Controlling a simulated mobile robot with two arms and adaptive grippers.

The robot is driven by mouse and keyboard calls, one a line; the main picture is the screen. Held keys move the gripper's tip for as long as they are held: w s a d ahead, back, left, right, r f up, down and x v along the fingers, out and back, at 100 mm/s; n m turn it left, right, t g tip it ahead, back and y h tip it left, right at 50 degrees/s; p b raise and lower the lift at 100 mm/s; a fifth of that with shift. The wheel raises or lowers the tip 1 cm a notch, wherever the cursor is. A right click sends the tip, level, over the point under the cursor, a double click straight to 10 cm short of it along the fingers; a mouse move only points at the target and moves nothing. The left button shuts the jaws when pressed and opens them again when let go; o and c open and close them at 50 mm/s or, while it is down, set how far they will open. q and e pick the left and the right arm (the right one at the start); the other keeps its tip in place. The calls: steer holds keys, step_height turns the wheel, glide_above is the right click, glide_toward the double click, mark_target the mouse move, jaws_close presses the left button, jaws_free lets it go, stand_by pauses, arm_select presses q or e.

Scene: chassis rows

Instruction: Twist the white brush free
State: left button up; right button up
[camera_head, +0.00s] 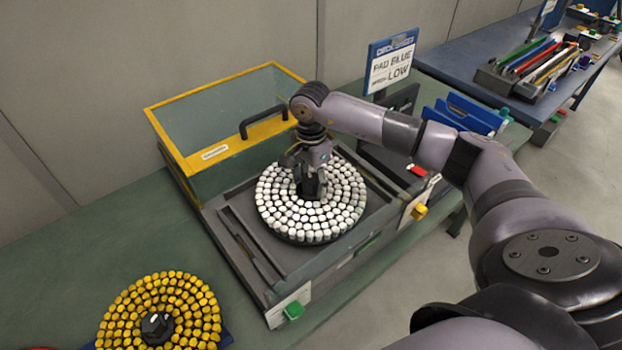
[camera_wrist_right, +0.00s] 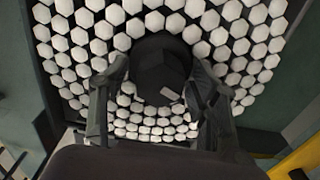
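The white brush (camera_head: 276,216) is a round disc of several rings of white tufts. It lies flat in the dark tray of a machine, and its tufts (camera_wrist_right: 240,47) fill the right wrist view. Its black centre hub (camera_wrist_right: 160,68) carries a small pale mark. My right gripper (camera_head: 312,190) points down over the middle of the brush. In the right wrist view its two fingers (camera_wrist_right: 160,85) stand on either side of the hub, with their tips close to its edges. I cannot tell whether they press on it. My left gripper is in neither view.
The machine's yellow-framed clear cover (camera_head: 215,120) stands open behind the brush. A yellow brush (camera_head: 125,305) with a black hub lies at the front left of the green table (camera_head: 85,240). A sign (camera_head: 391,62) and blue holders (camera_head: 470,115) stand behind my right arm.

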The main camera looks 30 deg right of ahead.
jaws_close()
stand_by(0.5)
stand_by(0.9)
